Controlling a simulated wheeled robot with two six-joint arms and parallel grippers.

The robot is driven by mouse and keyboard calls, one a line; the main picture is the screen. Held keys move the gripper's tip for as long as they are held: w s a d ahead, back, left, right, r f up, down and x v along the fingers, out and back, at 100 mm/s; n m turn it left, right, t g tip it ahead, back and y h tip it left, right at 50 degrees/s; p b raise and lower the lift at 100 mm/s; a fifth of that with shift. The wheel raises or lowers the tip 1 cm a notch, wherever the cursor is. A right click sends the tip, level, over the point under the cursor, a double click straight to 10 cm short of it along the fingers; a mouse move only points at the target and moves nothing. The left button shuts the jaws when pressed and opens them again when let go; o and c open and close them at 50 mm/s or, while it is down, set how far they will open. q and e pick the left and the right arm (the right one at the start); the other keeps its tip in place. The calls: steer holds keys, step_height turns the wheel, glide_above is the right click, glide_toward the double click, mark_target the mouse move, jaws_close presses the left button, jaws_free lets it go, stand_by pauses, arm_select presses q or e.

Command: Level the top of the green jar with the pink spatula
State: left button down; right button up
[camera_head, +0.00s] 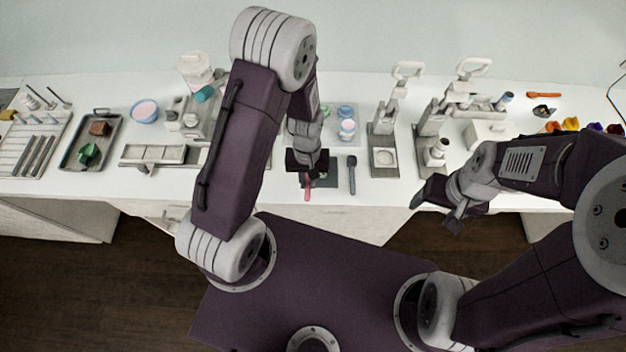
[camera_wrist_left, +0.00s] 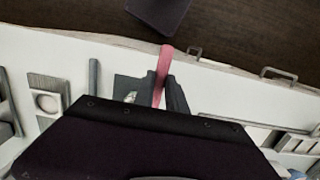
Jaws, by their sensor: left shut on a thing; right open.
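My left gripper (camera_head: 308,172) is shut on the pink spatula (camera_head: 307,189), over a dark mat at the front of the counter. In the left wrist view, the spatula (camera_wrist_left: 163,62) sticks out from between the fingers (camera_wrist_left: 163,95), toward the counter's front edge. A small pale, greenish round thing (camera_wrist_left: 131,97) shows on the dark mat (camera_wrist_left: 125,84) beside the fingers. It may be the green jar, but it is mostly hidden; in the head view the gripper covers that spot. My right gripper (camera_head: 437,208) is open and empty at the counter's front edge.
A dark grey spatula (camera_head: 352,176) lies right of the mat. Jars with blue and pink (camera_head: 347,128) stand behind it. A press with a grey base (camera_head: 384,165) is further right. A grey tray (camera_head: 70,160) with green and brown pieces is at the left.

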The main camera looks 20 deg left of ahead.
arm_select(q)
steer(key=shift+r+p, duration=1.75)
steer(key=shift+r, duration=0.5)
